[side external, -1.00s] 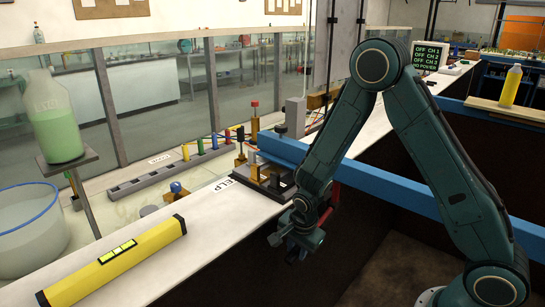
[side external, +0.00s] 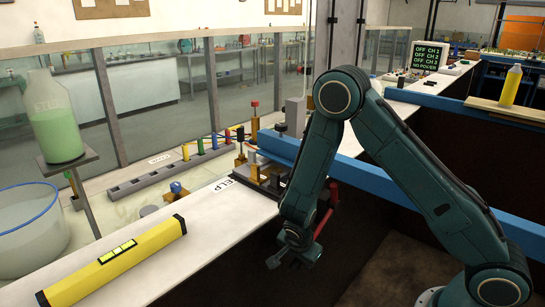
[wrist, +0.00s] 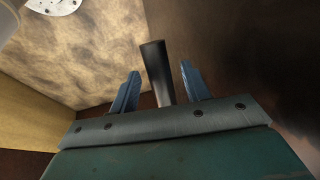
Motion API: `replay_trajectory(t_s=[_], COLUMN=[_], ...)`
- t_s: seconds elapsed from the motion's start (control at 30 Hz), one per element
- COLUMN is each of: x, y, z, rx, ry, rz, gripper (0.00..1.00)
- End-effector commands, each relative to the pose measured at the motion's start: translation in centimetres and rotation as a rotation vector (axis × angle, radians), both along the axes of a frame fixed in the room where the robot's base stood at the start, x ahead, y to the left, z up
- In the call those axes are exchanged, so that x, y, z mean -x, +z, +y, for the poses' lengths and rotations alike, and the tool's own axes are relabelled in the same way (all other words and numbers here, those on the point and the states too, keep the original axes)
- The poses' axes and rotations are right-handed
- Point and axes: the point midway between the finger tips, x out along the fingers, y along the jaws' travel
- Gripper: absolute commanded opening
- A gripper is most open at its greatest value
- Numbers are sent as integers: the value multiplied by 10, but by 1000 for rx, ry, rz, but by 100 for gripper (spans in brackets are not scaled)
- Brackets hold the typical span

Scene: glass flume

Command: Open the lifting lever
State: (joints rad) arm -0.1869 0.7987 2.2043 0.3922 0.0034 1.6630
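A dark cylindrical bar, which looks like the lever's handle (wrist: 155,68), stands between my two blue fingers in the wrist view. My gripper (wrist: 161,68) is open around it, with a visible gap on each side. In the side view a red bar (side external: 328,208), seemingly the lever's arm, hangs below the blue beam, partly hidden by my arm. My gripper (side external: 291,257) is low in front of the white ledge, beside the red bar's lower end. The handle is hard to make out there.
A blue beam (side external: 390,180) runs behind my arm. The white ledge (side external: 225,225) carries a yellow spirit level (side external: 118,262) and a dark-based device (side external: 268,178). A green bottle (side external: 55,120) stands on a small stand at left. Dark open space lies below the ledge.

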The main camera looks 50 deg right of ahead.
Motion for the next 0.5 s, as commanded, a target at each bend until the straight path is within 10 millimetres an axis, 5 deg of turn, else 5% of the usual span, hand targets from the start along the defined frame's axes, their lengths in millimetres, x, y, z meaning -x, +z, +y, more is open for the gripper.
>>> replay_trajectory(t_s=[0.5], x=[1], y=[8], z=[3], rx=[-1], ry=[1], rz=[0], gripper=[47])
